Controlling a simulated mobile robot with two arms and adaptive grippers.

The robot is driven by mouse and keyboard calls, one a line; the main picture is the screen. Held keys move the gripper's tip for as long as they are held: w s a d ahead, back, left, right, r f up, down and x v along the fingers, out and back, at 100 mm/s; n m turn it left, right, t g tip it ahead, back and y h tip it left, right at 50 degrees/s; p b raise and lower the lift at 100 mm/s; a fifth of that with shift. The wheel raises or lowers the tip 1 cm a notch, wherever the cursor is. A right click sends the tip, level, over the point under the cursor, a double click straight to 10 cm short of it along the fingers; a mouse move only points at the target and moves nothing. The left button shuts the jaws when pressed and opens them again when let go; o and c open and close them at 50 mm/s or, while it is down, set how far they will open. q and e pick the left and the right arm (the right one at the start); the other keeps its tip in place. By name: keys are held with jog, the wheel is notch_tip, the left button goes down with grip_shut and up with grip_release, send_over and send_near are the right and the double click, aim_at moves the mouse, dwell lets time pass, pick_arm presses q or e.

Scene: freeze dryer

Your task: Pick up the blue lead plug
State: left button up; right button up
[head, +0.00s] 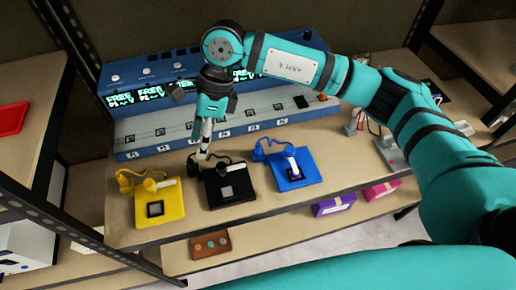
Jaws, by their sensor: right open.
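A blue square pad (310,174) lies on the bench, right of a black one. A blue lead (262,146) curls at its back left. The blue lead plug (276,157) appears to rest at the pad's back edge, beside a white strip; its exact outline is too small to tell. My right gripper (204,152) points down above the back edge of the black pad, left of the blue lead and apart from it. It is open, though its fingers look close together from this angle. I see nothing held in it. My left gripper is out of view.
A black pad (228,190) and a yellow pad (167,208), each with its own lead, lie to the left. A blue-and-grey device (150,130) with lit displays stands behind. Purple (333,206) and pink (381,190) boxes sit on the lower shelf. Dark rack posts flank the bench.

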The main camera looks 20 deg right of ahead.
jog(key=w+d+r+t+h, duration=0.2)
jog(key=w+d+h, duration=0.3)
jog(key=d, duration=0.6)
jog(key=p, duration=0.3)
send_near(258, 145)
jog(key=shift+m+h, duration=0.3)
notch_tip(258, 145, down, 5)
jog(key=shift+a+f, duration=0.1)
jog(key=shift+f, duration=0.1)
jog(key=f+p, duration=0.1)
jog(key=f, duration=0.1)
jog(key=d+f+p, duration=0.1)
jog(key=f, duration=0.1)
jog(key=shift+f, duration=0.65)
grip_shut()
